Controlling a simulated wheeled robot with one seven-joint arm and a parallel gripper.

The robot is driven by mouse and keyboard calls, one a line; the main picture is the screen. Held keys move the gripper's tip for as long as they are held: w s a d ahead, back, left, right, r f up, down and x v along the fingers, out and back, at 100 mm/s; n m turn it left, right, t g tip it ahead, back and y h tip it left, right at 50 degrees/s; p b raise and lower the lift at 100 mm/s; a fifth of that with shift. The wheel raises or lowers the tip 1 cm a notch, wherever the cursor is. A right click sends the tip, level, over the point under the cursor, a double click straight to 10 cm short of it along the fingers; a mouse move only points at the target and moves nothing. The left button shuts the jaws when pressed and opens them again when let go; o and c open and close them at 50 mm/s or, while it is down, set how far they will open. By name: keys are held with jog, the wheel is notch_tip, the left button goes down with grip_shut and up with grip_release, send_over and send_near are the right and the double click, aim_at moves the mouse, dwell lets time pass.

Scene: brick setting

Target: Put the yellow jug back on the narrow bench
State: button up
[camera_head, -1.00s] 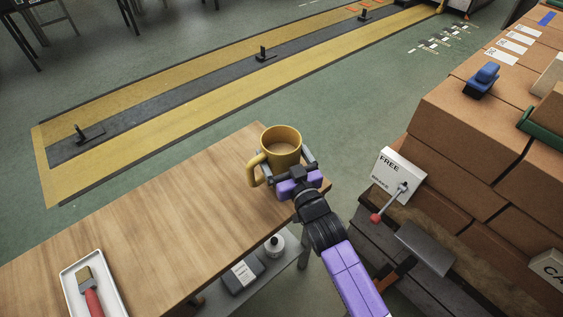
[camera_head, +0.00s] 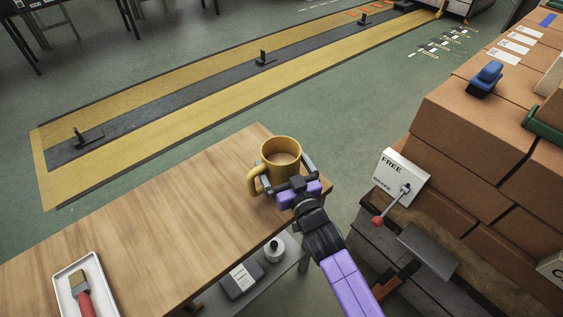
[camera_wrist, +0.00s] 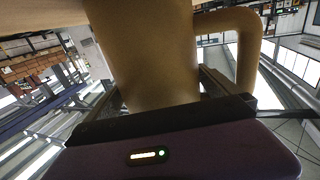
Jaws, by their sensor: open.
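The yellow jug (camera_head: 281,151) is upright at the far right end of the narrow wooden bench (camera_head: 190,210), its handle toward the left. It appears to stand on the bench top; its base is mostly hidden by my gripper. My gripper (camera_head: 285,172) is open, with one finger on each side of the jug's body. In the wrist view the jug (camera_wrist: 150,60) fills the space in front of the palm, its handle at the right, and the wood of the bench (camera_wrist: 28,14) shows at the top left.
A white tray (camera_head: 62,276) with a red-handled brush lies at the bench's near left. Stacked bricks (camera_head: 465,150) and a lever box marked FREE (camera_head: 403,172) stand to the right.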

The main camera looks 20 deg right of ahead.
aim_at(289, 176)
jog(key=shift+s+f, duration=0.15)
jog(key=s+b, duration=0.2)
jog(key=s, duration=0.4)
jog(key=shift+d+f, duration=0.1)
jog(key=shift+d, duration=0.05)
jog(key=shift+s+b, duration=0.3)
jog(key=shift+s, duration=0.45)
jog(key=shift+s, duration=0.2)
jog(key=s+f+g, duration=0.2)
jog(key=s+f, duration=0.1)
jog(key=s, duration=1.7)
jog(key=s+r, duration=0.4)
jog(key=s, duration=0.4)
jog(key=s+r+g, duration=0.1)
jog(key=s+r, duration=0.2)
jog(key=s, duration=0.5)
jog(key=shift+r, duration=0.35)
